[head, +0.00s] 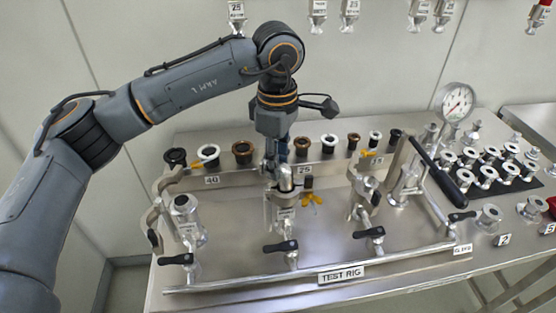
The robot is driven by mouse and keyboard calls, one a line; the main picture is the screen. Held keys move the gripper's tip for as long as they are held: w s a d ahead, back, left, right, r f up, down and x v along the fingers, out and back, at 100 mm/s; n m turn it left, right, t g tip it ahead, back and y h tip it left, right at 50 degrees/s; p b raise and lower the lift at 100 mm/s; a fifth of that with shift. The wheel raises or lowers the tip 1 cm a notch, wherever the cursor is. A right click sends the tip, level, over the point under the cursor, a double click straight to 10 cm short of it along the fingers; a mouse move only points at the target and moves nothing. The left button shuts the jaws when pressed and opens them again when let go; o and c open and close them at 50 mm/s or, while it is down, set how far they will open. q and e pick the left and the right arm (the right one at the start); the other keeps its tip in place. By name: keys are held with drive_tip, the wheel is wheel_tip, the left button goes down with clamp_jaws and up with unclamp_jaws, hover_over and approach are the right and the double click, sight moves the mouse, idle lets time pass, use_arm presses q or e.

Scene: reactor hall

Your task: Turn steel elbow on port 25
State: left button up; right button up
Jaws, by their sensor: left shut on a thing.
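The steel elbow (286,183) stands at the middle port of the test rig, beside the "25" label (305,170). My left gripper (277,160) points down from above and is shut on the elbow's upper part. The fingers partly hide the elbow, and I cannot tell exactly which way its outlet faces. A clamp with a yellow wing nut (312,198) hangs just right of the elbow. My right gripper is not in view.
Port 40 (184,207) stands to the left, and another clamped port (363,200) to the right. A row of seals lies behind. Black-handled valves (287,246) line the front pipe. A pressure gauge (457,101) and a long black lever (440,172) stand at right.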

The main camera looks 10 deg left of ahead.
use_arm(q)
drive_tip(key=shift+s+n, duration=0.15)
drive_tip(key=shift+n, duration=0.55)
drive_tip(key=shift+s+f+n+b, duration=0.15)
drive_tip(key=shift+n+b, duration=0.25)
drive_tip(key=shift+n, duration=0.9)
drive_tip(key=shift+s+n+b, duration=0.2)
drive_tip(key=shift+n+b, duration=0.35)
drive_tip(key=shift+n, duration=0.45)
drive_tip(key=o, duration=0.9)
drive_tip(key=shift+o, duration=0.2)
